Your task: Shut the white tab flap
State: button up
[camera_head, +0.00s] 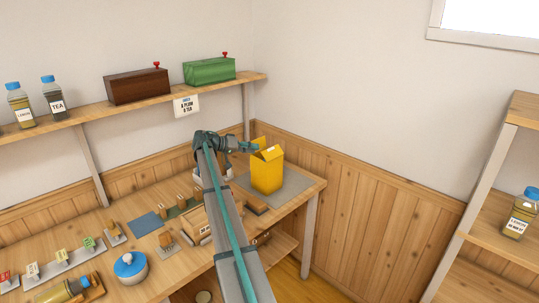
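A yellow carton (267,174) stands upright on a grey mat (295,187) at the right end of the workbench. Its top looks open, with a raised yellow flap and a small pale patch near the top. I cannot tell whether that patch is the white tab. My gripper (256,147) is beside the carton's top left edge, close to the flap. Contact cannot be made out, and its fingers are too small to tell open or shut. At the far left, a row of small coloured tabs includes a white one (33,271) on a grey strip.
My arm crosses the bench's middle and hides part of it. A wooden box (199,226), a blue-lidded pot (131,267) and small wooden blocks stand on the bench. Above, a shelf (150,102) holds jars, a brown box (136,86) and a green box (209,70).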

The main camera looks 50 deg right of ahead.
aim_at(270, 149)
jog(key=shift+n+t+h, duration=0.4)
jog(key=shift+h, duration=0.2)
jog(key=p+x, duration=0.3)
jog(key=x, duration=0.6)
jog(key=shift+s+d+f, duration=0.15)
jog(key=shift+s+d, duration=0.05)
jog(key=shift+s, duration=0.1)
grip_shut()
